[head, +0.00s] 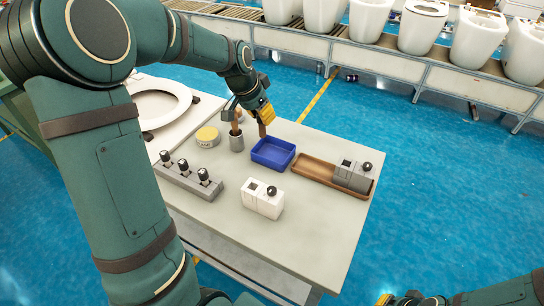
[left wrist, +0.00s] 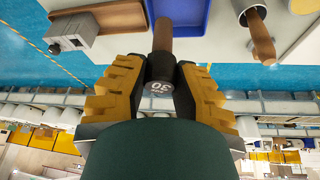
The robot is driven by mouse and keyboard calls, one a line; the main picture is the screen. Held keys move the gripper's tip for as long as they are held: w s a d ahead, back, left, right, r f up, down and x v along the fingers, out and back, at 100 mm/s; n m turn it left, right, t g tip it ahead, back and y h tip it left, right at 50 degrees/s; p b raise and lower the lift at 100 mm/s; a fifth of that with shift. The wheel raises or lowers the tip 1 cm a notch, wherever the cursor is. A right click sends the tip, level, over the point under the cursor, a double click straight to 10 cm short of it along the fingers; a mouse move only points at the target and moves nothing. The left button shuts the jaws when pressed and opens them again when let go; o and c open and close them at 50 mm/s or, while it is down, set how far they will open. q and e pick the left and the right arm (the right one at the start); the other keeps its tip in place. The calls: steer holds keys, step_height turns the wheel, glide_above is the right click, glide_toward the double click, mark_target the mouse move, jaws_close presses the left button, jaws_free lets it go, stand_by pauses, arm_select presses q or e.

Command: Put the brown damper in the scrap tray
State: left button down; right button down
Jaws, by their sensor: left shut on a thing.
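My left gripper (head: 264,113) is shut on the brown damper (head: 262,130), a brown rod with a dark end cap marked 30. In the left wrist view the damper (left wrist: 162,45) sits between the yellow fingers (left wrist: 158,88). In the head view its brown end hangs down at the back left edge of a blue tray (head: 272,153), seemingly the scrap tray. The tray looks empty and also shows in the left wrist view (left wrist: 185,22). My right gripper (head: 408,299) shows only partly at the bottom edge.
A metal cup (head: 236,142) with a brown stick stands left of the blue tray. A wooden tray (head: 312,172) holds a grey block (head: 353,176). A white block (head: 262,198), a grey rack (head: 188,180) and a yellow-topped tin (head: 207,136) stand nearby.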

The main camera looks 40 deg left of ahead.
arm_select(q)
steer(key=w+a+f+n, duration=0.1)
steer(key=w+a+f, duration=0.1)
steer(key=w+f, duration=0.5)
steer(key=b, duration=0.2)
glide_above(274, 156)
steer(key=shift+y, duration=0.4)
steer(key=shift+s+f, duration=0.1)
steer(key=shift+f, duration=4.8)
steer(key=shift+f, duration=0.2)
steer(key=c, duration=0.9)
jaws_free()
steer(key=shift+o, duration=0.2)
steer(key=shift+r, duration=0.1)
